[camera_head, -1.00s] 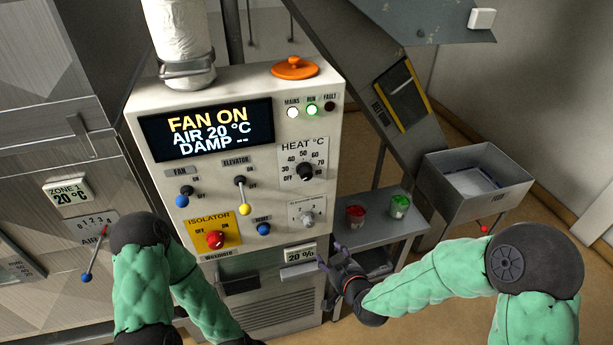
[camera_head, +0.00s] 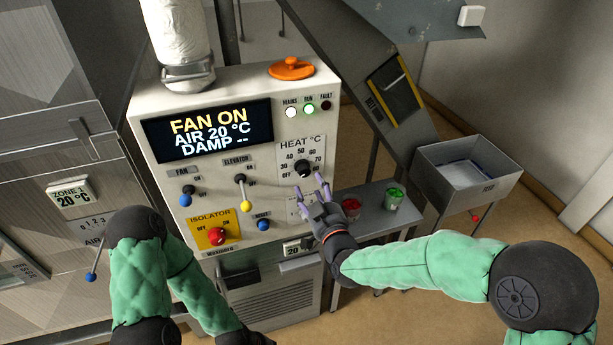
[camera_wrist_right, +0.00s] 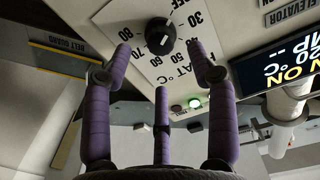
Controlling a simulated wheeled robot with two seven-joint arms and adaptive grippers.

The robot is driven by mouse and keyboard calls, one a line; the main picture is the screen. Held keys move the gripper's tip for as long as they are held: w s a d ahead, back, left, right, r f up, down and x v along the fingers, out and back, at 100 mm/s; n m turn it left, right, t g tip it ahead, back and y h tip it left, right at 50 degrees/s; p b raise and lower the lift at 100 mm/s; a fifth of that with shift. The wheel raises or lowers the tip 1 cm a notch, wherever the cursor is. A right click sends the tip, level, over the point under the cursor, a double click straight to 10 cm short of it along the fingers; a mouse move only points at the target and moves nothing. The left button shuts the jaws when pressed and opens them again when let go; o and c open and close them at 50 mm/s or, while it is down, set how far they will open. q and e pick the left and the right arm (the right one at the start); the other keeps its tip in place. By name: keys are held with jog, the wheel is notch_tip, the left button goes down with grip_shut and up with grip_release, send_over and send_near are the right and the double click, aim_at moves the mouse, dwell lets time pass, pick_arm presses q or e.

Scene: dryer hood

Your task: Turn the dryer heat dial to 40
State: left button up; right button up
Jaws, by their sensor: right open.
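The heat dial (camera_head: 303,169) is a round black knob on a white scale plate at the right of the dryer's control panel. It also shows at the top of the right wrist view (camera_wrist_right: 160,36). Its scale runs from OFF through 30 and up; I cannot read its setting surely. My right gripper (camera_head: 311,187) is open and empty just below the dial, its purple fingers pointing up at it. In the right wrist view the two long fingers (camera_wrist_right: 158,55) stand either side below the knob, apart from it.
The display (camera_head: 207,131) reads FAN ON, AIR 20 °C, DAMP --. A small dial below is mostly hidden by my right gripper. A red isolator knob (camera_head: 217,236) and the yellow-tipped elevator lever (camera_head: 242,192) are to the left. Pots stand on a side table (camera_head: 376,214).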

aim_at(305, 174)
jog(key=shift+x, duration=2.8)
jog(key=c, duration=1.1)
